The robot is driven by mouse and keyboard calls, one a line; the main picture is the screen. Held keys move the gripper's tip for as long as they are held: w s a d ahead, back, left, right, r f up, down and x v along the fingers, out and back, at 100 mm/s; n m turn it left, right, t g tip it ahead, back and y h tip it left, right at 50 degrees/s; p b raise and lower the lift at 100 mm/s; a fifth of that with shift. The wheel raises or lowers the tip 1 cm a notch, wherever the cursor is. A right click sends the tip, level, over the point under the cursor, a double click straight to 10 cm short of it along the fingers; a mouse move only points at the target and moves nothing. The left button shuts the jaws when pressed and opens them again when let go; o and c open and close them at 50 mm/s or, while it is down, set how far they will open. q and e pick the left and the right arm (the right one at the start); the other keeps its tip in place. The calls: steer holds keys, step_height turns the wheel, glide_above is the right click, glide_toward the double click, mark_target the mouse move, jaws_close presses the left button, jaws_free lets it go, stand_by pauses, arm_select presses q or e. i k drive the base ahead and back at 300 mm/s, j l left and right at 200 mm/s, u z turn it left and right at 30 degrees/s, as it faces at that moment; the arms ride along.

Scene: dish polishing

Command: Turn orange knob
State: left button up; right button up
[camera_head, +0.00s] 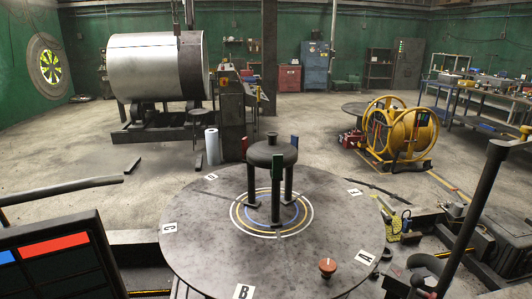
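The orange knob (327,267) is a small orange-red, round-topped piece. It sits near the front right edge of a large round grey table (205,235), between the white letter labels B (243,292) and A (366,257). Nothing touches the knob. A dark rounded vessel on legs (272,154) stands at the table's middle, inside blue, yellow and white rings. It has red, green and blue pieces on its sides. Neither of my grippers can be made out in the head view.
A dark panel with blue and red blocks (60,262) fills the lower left. A dark upright post (472,205) and clutter stand at the right. A yellow-framed reel (400,130) and a large metal drum (155,68) stand behind. The tabletop around the knob is clear.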

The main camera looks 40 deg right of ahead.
mark_target(328, 267)
steer(key=z, duration=1.75)
